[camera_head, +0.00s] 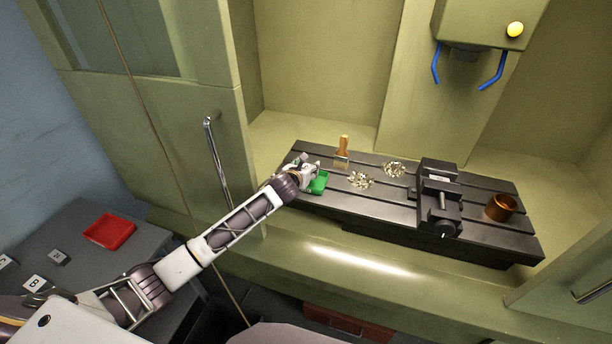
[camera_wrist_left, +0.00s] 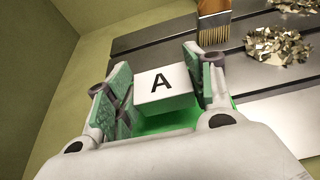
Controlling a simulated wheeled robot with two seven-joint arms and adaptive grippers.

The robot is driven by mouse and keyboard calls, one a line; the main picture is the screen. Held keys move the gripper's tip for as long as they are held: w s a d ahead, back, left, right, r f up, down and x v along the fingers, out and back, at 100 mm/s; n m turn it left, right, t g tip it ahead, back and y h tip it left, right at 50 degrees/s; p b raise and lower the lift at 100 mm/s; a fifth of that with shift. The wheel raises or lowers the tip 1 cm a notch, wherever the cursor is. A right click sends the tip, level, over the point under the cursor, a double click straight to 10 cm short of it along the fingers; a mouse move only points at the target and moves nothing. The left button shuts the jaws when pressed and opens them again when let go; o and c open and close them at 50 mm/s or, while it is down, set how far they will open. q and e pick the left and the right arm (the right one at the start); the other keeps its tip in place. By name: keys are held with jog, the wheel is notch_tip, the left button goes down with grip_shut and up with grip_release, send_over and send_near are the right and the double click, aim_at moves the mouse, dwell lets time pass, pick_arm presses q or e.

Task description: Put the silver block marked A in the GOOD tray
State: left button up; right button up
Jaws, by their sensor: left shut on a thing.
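The silver block marked A (camera_wrist_left: 163,88) sits between the two fingers of my left gripper (camera_wrist_left: 160,76) in the left wrist view, letter side toward the camera. The gripper is shut on it. In the head view my left gripper (camera_head: 303,170) is at the left end of the machine table, right by a green tray (camera_head: 319,184). The green tray also shows below the block in the wrist view (camera_wrist_left: 168,122). Most of the tray is hidden there, and I see no label on it. I cannot tell whether the block touches it. My right gripper is not in view.
A brush (camera_head: 343,147), metal chips (camera_head: 360,180), a vise (camera_head: 438,198) and a copper-coloured cup (camera_head: 501,207) are on the slotted table (camera_head: 390,214). A red tray (camera_head: 109,231) and several marked blocks, including B (camera_head: 35,283), are on the dark cart at left. A door handle (camera_head: 216,160) stands near my arm.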

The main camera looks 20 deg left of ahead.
pick_arm(q)
jog(key=shift+f, duration=1.8)
jog(key=shift+f, duration=0.1)
jog(key=o, duration=1.2)
jog(key=shift+c, duration=0.2)
jog(key=v, duration=1.2)
